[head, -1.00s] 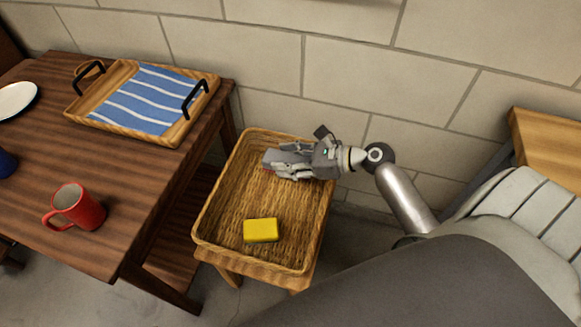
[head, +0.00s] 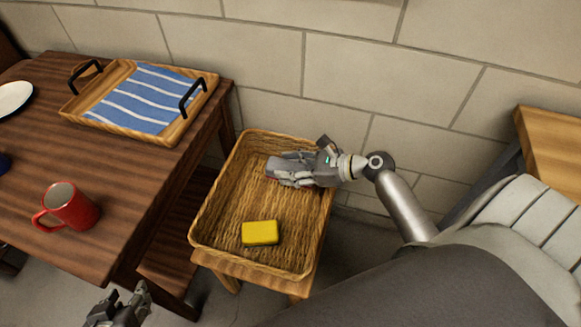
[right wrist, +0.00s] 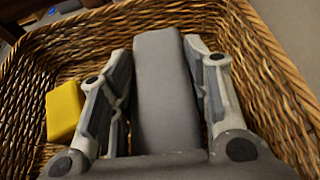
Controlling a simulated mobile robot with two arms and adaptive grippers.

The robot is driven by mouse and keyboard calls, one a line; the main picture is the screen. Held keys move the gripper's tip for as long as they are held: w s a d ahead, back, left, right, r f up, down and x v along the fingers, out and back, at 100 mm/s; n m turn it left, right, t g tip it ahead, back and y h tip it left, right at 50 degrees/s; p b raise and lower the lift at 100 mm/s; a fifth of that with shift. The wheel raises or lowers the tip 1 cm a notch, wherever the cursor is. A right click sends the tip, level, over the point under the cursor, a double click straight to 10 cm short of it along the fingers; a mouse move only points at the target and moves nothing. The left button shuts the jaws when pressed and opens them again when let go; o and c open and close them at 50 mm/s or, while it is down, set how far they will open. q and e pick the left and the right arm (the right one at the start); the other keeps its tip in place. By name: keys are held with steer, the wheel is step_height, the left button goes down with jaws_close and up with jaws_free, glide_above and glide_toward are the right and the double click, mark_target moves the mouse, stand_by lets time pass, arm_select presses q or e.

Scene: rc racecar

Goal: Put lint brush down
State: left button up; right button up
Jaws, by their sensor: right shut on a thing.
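The lint brush is a grey block in the right wrist view (right wrist: 163,85), lying between the two fingers of my right gripper (right wrist: 160,75). In the head view my right gripper (head: 283,172) is low inside the wicker basket (head: 213,181), at its far end, shut on the brush. The fingers hide most of the brush there, and I cannot tell whether it touches the basket floor. My left gripper (head: 128,293) is at the bottom left edge, empty, with its fingertips apart; it is partly cut off.
A yellow sponge (head: 260,233) lies in the near part of the basket, with bare floor around it. The basket stands on a small wooden stool (head: 228,283). The table to the left carries a red mug (head: 70,208) and a tray (head: 172,139) with a striped cloth.

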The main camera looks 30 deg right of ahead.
arm_select(q)
steer(key=shift+s+f, duration=0.1)
arm_select(e)
steer(key=shift+f, duration=0.25)
steer(key=shift+s+f, duration=0.15)
steer(key=shift+f, duration=0.25)
steer(key=o, duration=1)
steer(key=shift+s+a+f, duration=0.1)
steer(key=shift+a+f, duration=0.05)
steer(key=shift+f, duration=0.05)
arm_select(q)
steer(key=shift+s+a+f, duration=0.15)
steer(key=shift+s+a, duration=0.05)
steer(key=shift+s, duration=0.15)
arm_select(e)
steer(key=shift+o, duration=0.2)
steer(key=shift+r, duration=0.5)
arm_select(q)
steer(key=s+a+f+g+y+p, duration=0.1)
steer(key=s+g, duration=0.3)
steer(key=s, duration=0.4)
steer(key=shift+a+f+g+p, duration=0.3)
steer(key=shift+a+f+p, duration=0.3)
steer(key=shift+a, duration=0.1)
arm_select(e)
steer(key=v, duration=0.7)
steer(key=shift+d+r, duration=0.3)
steer(key=shift+r, duration=0.15)
arm_select(q)
steer(key=shift+w, duration=0.1)
